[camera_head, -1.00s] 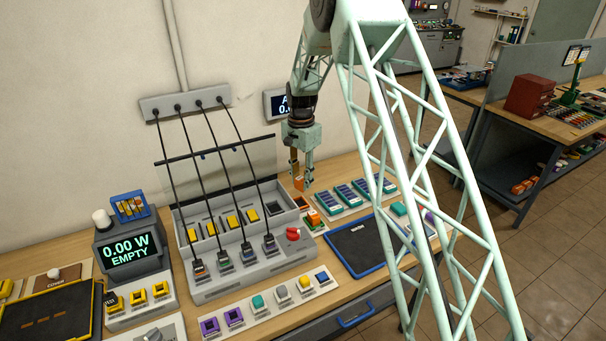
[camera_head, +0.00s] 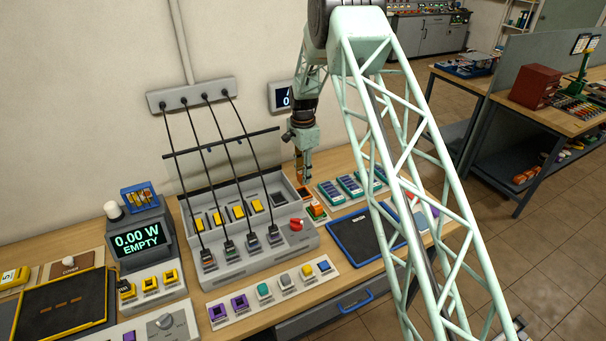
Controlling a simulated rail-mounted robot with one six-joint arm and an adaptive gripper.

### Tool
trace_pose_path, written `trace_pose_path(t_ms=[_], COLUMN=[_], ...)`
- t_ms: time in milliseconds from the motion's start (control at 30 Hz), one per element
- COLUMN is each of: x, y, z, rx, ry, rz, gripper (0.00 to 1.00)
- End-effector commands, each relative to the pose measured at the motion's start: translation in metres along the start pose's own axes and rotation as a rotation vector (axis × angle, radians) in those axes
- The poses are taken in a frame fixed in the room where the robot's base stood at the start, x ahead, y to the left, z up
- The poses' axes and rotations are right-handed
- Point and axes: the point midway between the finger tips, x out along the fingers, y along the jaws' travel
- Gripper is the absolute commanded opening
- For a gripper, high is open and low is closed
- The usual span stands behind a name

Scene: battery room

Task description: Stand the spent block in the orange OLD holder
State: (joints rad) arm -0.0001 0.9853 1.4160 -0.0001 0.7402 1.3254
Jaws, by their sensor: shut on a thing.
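My gripper (camera_head: 304,178) points down over the back of the bench, right of the grey four-slot unit. It is shut on a small block that is mostly hidden between the fingers; only a little orange-brown shows there.
The grey unit (camera_head: 255,260) with cables and a red knob (camera_head: 296,224) stands close on the left. Several teal modules (camera_head: 350,186) lie to the right, behind a dark blue-rimmed tray (camera_head: 365,233). The meter (camera_head: 138,238) reads 0.00 W EMPTY.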

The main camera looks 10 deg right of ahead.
Motion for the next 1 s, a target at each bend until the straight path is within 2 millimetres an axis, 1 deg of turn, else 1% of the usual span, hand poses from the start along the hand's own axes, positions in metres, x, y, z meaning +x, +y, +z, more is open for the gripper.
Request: trace_pose_path(t_ms=[267, 467, 1000], x=[0.001, 0.008, 0.043], y=[0.0, 0.0, 0.0], z=[0.0, 0.0, 0.0], rx=[-0.001, -0.001, -0.001], ry=[0.0, 0.0, 0.0], rz=[0.0, 0.001, 0.001], gripper=[0.15, 0.15, 0.15])
